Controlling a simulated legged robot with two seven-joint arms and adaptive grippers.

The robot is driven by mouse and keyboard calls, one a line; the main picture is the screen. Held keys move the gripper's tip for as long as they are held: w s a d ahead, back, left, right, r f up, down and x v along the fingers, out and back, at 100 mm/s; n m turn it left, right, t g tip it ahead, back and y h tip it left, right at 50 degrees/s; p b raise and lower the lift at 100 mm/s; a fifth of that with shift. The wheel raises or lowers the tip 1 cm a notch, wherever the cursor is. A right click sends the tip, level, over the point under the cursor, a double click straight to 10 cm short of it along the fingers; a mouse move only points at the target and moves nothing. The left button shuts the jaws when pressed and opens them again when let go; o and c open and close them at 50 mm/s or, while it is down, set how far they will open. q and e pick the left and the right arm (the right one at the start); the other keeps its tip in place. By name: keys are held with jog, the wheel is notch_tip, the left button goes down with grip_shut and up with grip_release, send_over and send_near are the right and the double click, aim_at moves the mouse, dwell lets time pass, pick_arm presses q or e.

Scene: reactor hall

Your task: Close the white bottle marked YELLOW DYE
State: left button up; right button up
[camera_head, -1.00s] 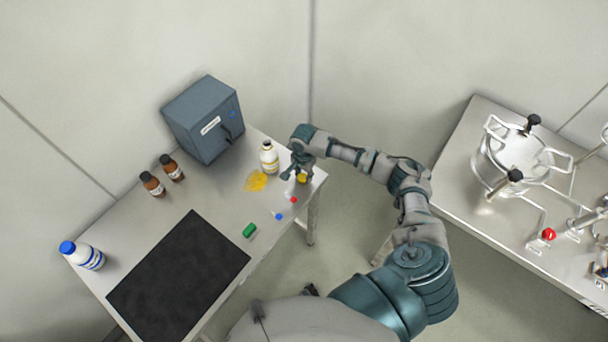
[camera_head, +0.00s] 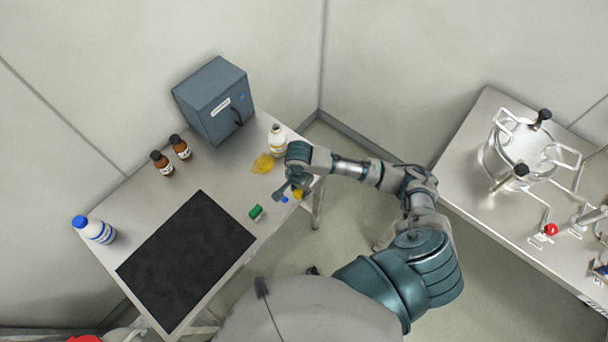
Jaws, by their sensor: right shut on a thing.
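The white bottle with a yellow label (camera_head: 278,143) stands upright near the far right corner of the steel table, with no cap seen on its neck. Its lettering is too small to read. My right gripper (camera_head: 292,188) is above the table's right end, to the front of the bottle and apart from it. It is shut on a yellow cap (camera_head: 299,194), which shows partly beside the fingers. My left gripper is not in view.
A yellow spill (camera_head: 263,164) lies beside the bottle. A blue piece (camera_head: 284,200) and a green piece (camera_head: 256,212) lie near the front edge. A grey box (camera_head: 214,100), two brown bottles (camera_head: 180,148), a blue-capped bottle (camera_head: 99,231) and a black mat (camera_head: 187,258) stand or lie further left.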

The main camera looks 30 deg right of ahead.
jog(key=shift+s+a, duration=0.25)
jog(key=shift+s, duration=0.15)
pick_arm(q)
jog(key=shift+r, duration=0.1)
pick_arm(e)
jog(key=shift+d, duration=0.1)
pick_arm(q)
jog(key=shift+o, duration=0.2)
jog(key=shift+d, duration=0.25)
pick_arm(e)
jog(key=shift+d, duration=0.15)
